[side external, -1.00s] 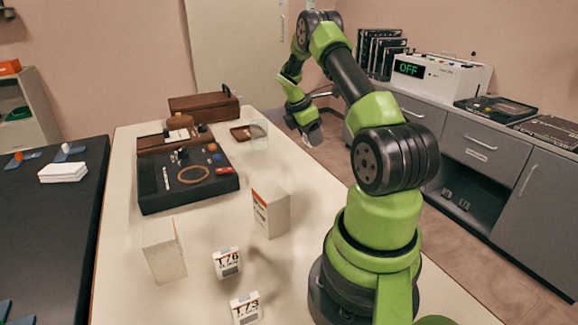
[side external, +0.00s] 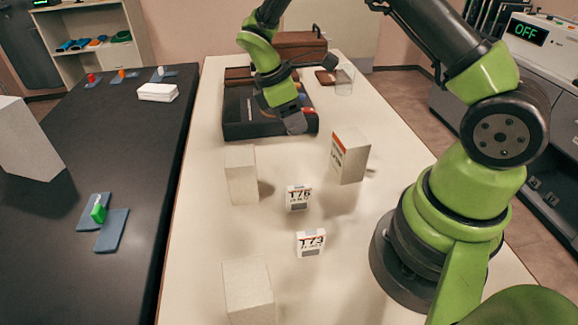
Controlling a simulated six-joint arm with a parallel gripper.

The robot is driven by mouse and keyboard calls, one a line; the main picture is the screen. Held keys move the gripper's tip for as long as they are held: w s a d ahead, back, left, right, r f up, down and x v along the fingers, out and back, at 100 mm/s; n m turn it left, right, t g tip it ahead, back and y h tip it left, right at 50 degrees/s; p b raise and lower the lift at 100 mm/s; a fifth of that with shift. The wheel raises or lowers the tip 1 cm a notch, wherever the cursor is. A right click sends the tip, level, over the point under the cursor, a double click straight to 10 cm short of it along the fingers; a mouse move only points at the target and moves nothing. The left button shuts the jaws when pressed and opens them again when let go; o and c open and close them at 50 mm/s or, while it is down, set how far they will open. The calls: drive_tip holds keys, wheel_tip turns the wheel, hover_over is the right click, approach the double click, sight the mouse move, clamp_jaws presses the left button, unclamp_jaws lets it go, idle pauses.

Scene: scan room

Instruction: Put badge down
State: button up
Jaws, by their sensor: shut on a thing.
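My gripper (side external: 293,121) is in the air over the near right part of the black tray (side external: 243,130), pointing down. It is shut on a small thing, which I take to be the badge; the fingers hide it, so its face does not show. Two small white blocks stand on the cream table, one marked T76 (side external: 298,198) and one marked T73 (side external: 311,242). Both are apart from my gripper, nearer the camera.
White boxes stand on the cream table: one at left (side external: 241,175), one with an orange edge at right (side external: 349,155), one in front (side external: 248,291). A brown case (side external: 300,45) is at the back. A dark table (side external: 120,130) adjoins at left.

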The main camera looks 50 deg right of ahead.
sight(297, 167)
drive_tip(key=f, duration=1)
drive_tip(key=shift+a, duration=0.25)
drive_tip(key=shift+f, duration=0.1)
drive_tip(key=o, duration=0.9)
